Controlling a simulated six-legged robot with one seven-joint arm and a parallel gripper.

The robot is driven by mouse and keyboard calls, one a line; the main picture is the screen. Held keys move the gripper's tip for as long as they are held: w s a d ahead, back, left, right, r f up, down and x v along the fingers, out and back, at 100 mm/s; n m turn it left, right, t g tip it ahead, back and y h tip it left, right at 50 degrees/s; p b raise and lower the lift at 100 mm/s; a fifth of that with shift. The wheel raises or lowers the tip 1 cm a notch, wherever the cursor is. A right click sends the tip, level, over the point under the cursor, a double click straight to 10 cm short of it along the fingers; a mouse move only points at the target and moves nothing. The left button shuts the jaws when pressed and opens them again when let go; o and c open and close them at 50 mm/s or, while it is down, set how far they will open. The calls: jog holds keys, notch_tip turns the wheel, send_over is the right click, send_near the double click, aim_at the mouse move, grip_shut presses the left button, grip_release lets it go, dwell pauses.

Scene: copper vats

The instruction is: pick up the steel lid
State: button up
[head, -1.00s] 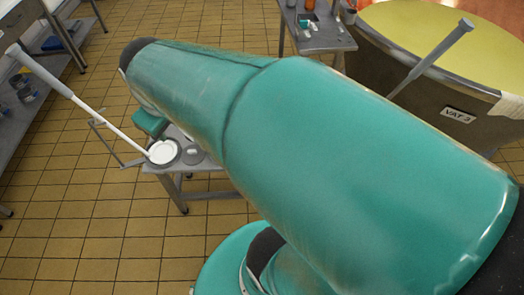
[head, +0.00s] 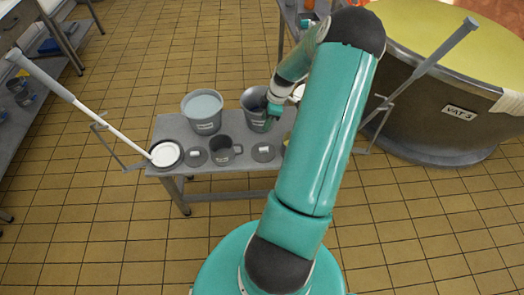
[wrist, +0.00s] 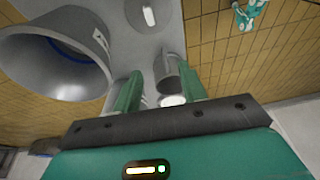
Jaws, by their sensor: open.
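Two flat grey round discs that look like steel lids, each with a pale mark or knob, lie on the grey table: the right lid (head: 264,153) and the left lid (head: 196,157). A grey mug (head: 222,150) stands between them. In the wrist view a lid (wrist: 147,14) with a pale bar shows at the top, beyond my fingertips; I cannot tell which one. My gripper (head: 268,122) is by the right-hand bucket, above the table and behind the right lid in the picture. Its fingers (wrist: 159,65) are apart, with no lid between them. The mug (wrist: 167,76) shows past them.
The right-hand bucket (head: 254,99) also shows large in the wrist view (wrist: 55,68). A bucket with pale contents (head: 203,110) stands at the table's back left. A long-handled tool (head: 110,124) reaches a white-filled round dish (head: 165,154). Vat 3 (head: 435,115) is at right.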

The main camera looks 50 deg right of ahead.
jog(key=t, duration=0.1)
send_near(264, 148)
jog(key=f, duration=0.1)
jog(key=w+f, duration=0.1)
jog(key=shift+w+a+f+y, duration=0.1)
jog(key=shift+a+f+y, duration=0.2)
jog(key=shift+f, duration=0.05)
jog(key=shift+x, duration=2.95)
jog(key=shift+d, duration=0.15)
grip_shut()
